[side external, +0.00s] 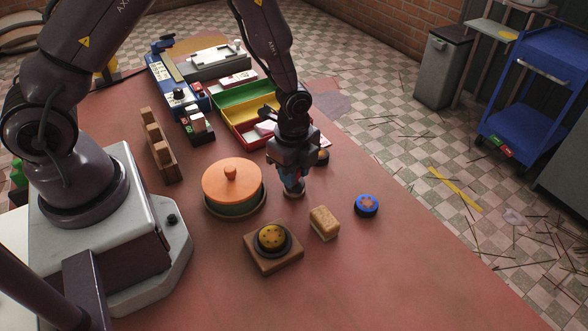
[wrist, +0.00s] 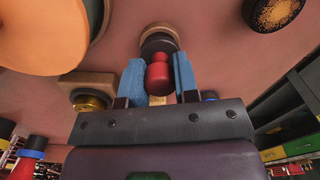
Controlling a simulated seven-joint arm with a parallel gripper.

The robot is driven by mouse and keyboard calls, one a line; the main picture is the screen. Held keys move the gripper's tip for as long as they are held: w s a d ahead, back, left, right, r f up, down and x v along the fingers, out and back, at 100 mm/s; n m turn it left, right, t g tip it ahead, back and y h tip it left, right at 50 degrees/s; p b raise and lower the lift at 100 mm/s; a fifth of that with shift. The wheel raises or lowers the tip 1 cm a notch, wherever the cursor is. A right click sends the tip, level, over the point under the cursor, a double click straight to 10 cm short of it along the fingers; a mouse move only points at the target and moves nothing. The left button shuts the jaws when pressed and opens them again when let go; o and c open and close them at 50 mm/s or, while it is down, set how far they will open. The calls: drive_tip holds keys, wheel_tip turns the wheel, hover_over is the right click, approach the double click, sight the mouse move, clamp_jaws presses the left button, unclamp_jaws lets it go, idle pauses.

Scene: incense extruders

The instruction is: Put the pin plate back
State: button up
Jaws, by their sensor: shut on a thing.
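My gripper (side external: 293,186) points down over the table, right of the orange-lidded pot. In the wrist view its two blue fingers (wrist: 158,80) are shut on a red-knobbed piece (wrist: 159,76). A dark round disc (wrist: 158,43) with a tan edge is beyond the knob. I cannot tell whether the disc is fixed to it or whether this is the pin plate. A pale round base (side external: 294,194) shows under the fingertips at table level. A yellow disc with dark dots (side external: 271,237) sits in a dark ring on a wooden block. A blue disc with an orange pattern (side external: 367,205) lies at the right.
The orange-lidded pot (side external: 232,183) stands close left of the gripper. A tan block (side external: 324,223) lies in front of it. A speckled dark round thing (wrist: 273,11) is near. A coloured tray (side external: 240,104) and a wooden rack (side external: 160,147) are behind. The front right table is clear.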

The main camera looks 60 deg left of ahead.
drive_tip(key=shift+f, duration=0.6)
drive_tip(key=o, duration=1)
wheel_tip(320, 180, up, 14)
drive_tip(key=s+r+n+t, duration=0.2)
drive_tip(key=s+r+n, duration=0.3)
drive_tip(key=r, duration=0.1)
drive_tip(key=s+a+r+n+t, duration=0.1)
drive_tip(key=s+r+n, duration=0.4)
drive_tip(key=r, duration=0.1)
drive_tip(key=s+a+r+n+t, duration=0.1)
drive_tip(key=s+r+n+t, duration=0.1)
drive_tip(key=s+r+n, duration=0.3)
drive_tip(key=shift+a+r+t, duration=0.2)
drive_tip(key=shift+r+t, duration=0.1)
drive_tip(key=shift+r, duration=0.4)
